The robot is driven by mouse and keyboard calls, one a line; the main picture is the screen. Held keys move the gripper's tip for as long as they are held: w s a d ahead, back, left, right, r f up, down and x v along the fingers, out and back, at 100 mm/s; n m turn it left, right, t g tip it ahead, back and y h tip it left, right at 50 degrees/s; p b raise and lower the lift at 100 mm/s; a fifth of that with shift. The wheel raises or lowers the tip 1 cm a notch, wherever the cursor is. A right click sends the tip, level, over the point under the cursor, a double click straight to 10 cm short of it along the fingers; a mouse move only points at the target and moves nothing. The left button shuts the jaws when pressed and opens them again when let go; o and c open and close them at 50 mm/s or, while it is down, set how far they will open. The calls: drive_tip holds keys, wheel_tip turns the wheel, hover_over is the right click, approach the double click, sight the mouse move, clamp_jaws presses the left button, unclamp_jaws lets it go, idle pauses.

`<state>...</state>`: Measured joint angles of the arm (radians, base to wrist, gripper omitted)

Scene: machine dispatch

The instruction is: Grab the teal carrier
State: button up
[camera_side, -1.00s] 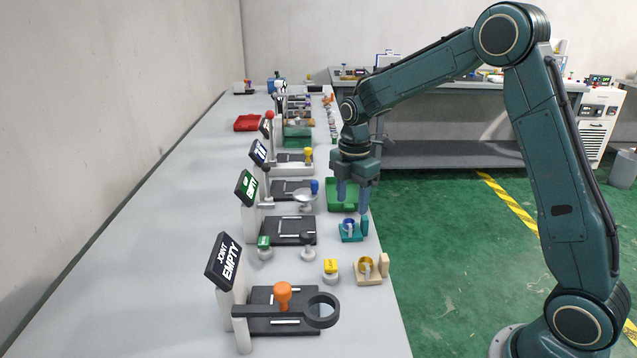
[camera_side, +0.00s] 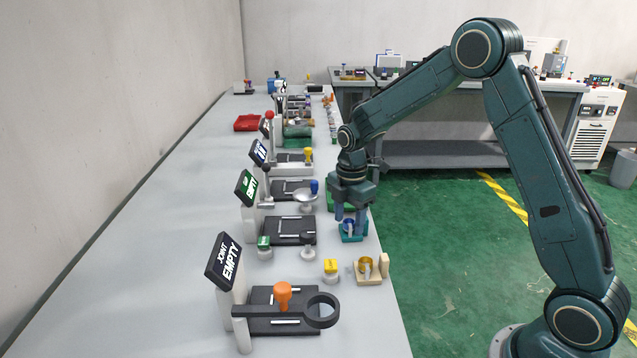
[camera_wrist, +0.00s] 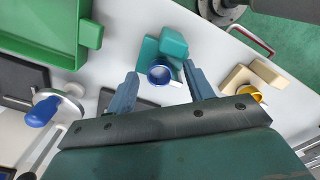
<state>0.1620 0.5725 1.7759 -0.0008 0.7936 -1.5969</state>
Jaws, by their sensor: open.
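The teal carrier (camera_side: 352,238) sits on the bench near its right edge, with a blue ring on it. In the wrist view, the carrier (camera_wrist: 146,52) has a flat base and a raised block, and the blue ring holds a pale item. My gripper (camera_side: 350,217) is low over the carrier, with its fingers pointing down. In the wrist view my gripper (camera_wrist: 160,78) is open, with one finger on each side of the blue ring. I cannot tell whether the fingers touch the carrier. The side view hides part of the carrier behind the fingers.
A beige carrier (camera_side: 369,279) with a yellow ring stands nearer on the bench. A green tray (camera_wrist: 40,30) lies beside the teal carrier. Black stations (camera_side: 290,230) with sign posts line the bench to the left. An orange-knobbed station (camera_side: 283,293) is in front.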

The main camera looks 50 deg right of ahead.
sight(349, 222)
drive_tip(key=shift+c, duration=0.2)
clamp_jaws()
drive_tip(key=shift+r, duration=0.15)
wheel_tip(349, 222, up, 20)
idle(0.9)
idle(0.5)
